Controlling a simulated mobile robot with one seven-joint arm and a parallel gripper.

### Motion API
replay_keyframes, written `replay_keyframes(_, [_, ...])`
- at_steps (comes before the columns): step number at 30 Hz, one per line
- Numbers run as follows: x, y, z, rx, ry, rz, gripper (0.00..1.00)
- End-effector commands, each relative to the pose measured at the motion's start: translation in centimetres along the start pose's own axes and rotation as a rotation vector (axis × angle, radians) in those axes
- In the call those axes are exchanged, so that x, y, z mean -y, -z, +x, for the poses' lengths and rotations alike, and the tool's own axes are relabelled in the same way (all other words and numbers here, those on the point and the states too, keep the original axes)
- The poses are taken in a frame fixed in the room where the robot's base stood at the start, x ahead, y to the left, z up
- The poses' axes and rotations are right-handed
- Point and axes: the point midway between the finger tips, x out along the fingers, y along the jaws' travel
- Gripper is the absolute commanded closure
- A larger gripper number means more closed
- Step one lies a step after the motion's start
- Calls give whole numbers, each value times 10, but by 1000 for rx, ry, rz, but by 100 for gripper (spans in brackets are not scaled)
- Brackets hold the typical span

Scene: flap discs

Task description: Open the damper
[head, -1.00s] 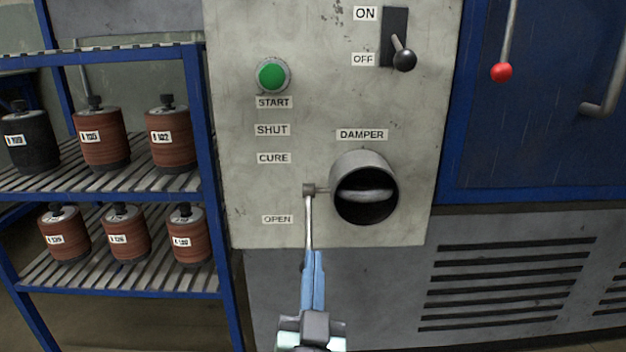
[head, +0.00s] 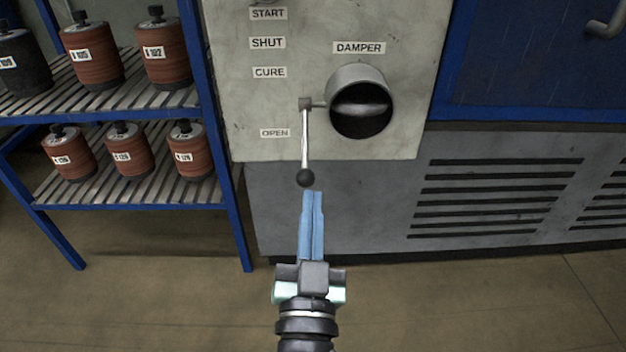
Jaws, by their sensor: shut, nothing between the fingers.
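The damper lever (head: 305,140) hangs nearly straight down from a pivot block left of the round damper duct (head: 360,100). Its black knob (head: 305,178) is at the bottom, below the level of the OPEN label (head: 275,133). Inside the duct, the grey flap (head: 360,108) shows as a thin, roughly level, edge-on shape. The DAMPER label (head: 358,47) is above the duct. My gripper (head: 312,194) has its blue fingers shut and empty. Its tips appear just below the knob in the picture; whether they touch it is hard to tell.
The SHUT label (head: 267,43) and CURE label (head: 269,72) are higher on the grey panel. A blue rack (head: 228,190) with wound rollers stands at the left. A vented grey cabinet front (head: 340,215) is below and right. Bare floor (head: 480,300) lies in front.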

Motion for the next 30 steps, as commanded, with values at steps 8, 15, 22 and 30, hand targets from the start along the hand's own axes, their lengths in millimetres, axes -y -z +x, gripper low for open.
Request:
replay_keyframes(8, [0, -1, -19, -1, 0, 0, 100])
replay_keyframes(15, [0, -1, -19, -1, 0, 0, 100])
replay_keyframes(22, [0, -1, -19, -2, 0, 0, 100])
replay_keyframes(30, [7, 65, 9, -78, -2, -22, 100])
